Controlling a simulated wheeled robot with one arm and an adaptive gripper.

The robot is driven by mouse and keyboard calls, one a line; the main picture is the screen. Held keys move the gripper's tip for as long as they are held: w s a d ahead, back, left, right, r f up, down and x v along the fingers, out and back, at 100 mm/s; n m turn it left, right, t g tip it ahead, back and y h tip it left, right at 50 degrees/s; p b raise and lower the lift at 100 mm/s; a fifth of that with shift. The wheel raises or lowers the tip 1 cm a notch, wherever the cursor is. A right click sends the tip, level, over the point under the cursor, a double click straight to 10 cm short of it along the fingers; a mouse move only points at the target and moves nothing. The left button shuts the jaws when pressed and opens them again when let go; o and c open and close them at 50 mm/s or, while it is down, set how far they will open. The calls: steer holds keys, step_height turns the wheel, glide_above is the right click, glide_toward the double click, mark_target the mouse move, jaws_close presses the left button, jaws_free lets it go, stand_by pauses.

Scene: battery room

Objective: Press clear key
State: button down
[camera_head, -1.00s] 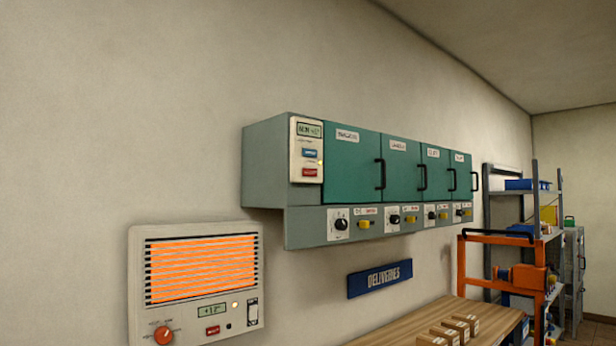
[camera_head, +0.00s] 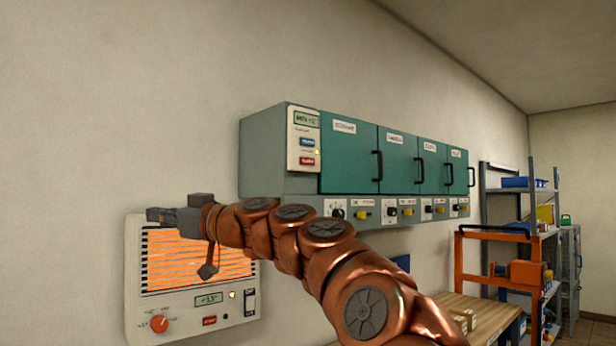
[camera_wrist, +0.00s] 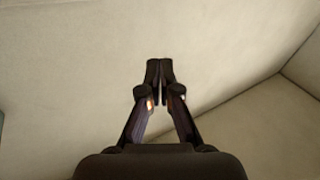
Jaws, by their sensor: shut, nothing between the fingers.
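A cream keypad panel (camera_head: 304,138) on the left end of the green wall cabinet has a small display (camera_head: 307,118), a blue key (camera_head: 307,142) and a red key (camera_head: 307,161). Another red key (camera_head: 209,320) is on the wall heater (camera_head: 134,285), under its display (camera_head: 208,299). The key lettering is too small to read, so I cannot tell which is the clear key. My gripper (camera_head: 152,215) is in front of the heater's top edge, left of and lower than the cabinet panel. In the wrist view my gripper (camera_wrist: 159,66) is shut and empty, with the keys out of view.
The teal cabinet doors (camera_head: 350,160) have protruding black handles, with knobs and yellow switches below. The heater has an orange-red knob (camera_head: 159,323). A wooden bench (camera_head: 490,310) with small boxes stands lower right. An orange frame (camera_head: 462,280) and shelving (camera_head: 535,190) are beyond.

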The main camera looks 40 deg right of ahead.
mark_target(307, 161)
steer(key=d+r+m+t+h, duration=0.1)
steer(key=d+r+t+h, duration=0.15)
steer(key=d, duration=0.45)
steer(key=d+r+m+t+h+b, duration=0.1)
steer(key=d+r+t+h, duration=0.1)
steer(key=d+r, duration=0.35)
steer(key=d+r+m+t+h, duration=0.1)
steer(key=d+r+t+h, duration=0.15)
steer(key=d, duration=0.65)
steer(key=s+d+r+m+t+h, duration=0.1)
steer(key=s+d+m+h, duration=0.1)
steer(key=s+d+h, duration=0.3)
steer(key=s+d+r+m+t+h+b, duration=0.1)
steer(key=s+d+h, duration=0.3)
steer(key=d, duration=0.9)
steer(key=shift+s+r+m+h, duration=0.35)
steer(key=shift+m+h, duration=0.55)
steer(key=shift+h, duration=0.1)
steer(key=shift+w, duration=0.1)
steer(key=shift+w+d+p, duration=0.1)
steer(key=shift+w+p, duration=2.7)
steer(key=shift+w, duration=1.55)
steer(key=shift+w, duration=0.1)
